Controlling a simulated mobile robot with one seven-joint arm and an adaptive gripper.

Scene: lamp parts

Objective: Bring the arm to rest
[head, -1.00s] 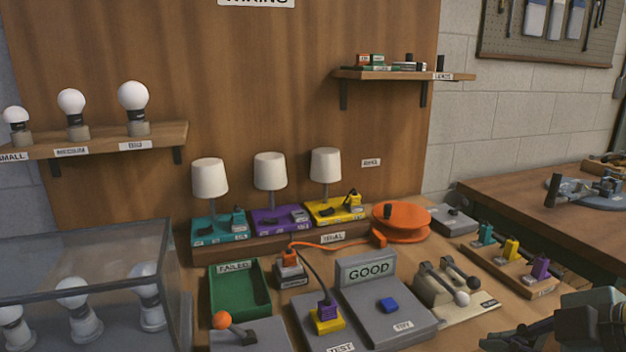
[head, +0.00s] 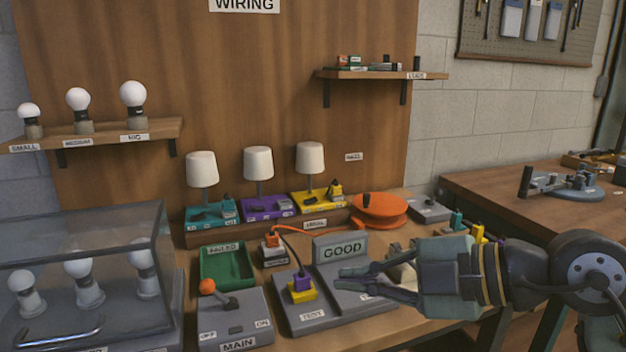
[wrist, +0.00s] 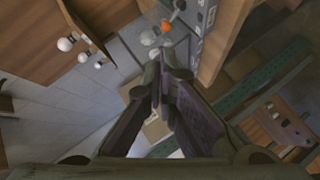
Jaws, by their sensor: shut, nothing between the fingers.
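My gripper (head: 343,279) is in the head view, in front of the test station, with its fingers pointing left. It is shut and holds nothing. In the wrist view its fingers (wrist: 162,66) meet in the middle of the picture.
The GOOD display (head: 341,247) and the yellow block with a purple plug (head: 302,287) are just left of and behind my gripper. The main switch panel (head: 236,318), green FAILED tray (head: 227,266) and glass case (head: 90,270) lie further left. Three lamps (head: 258,164) stand behind.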

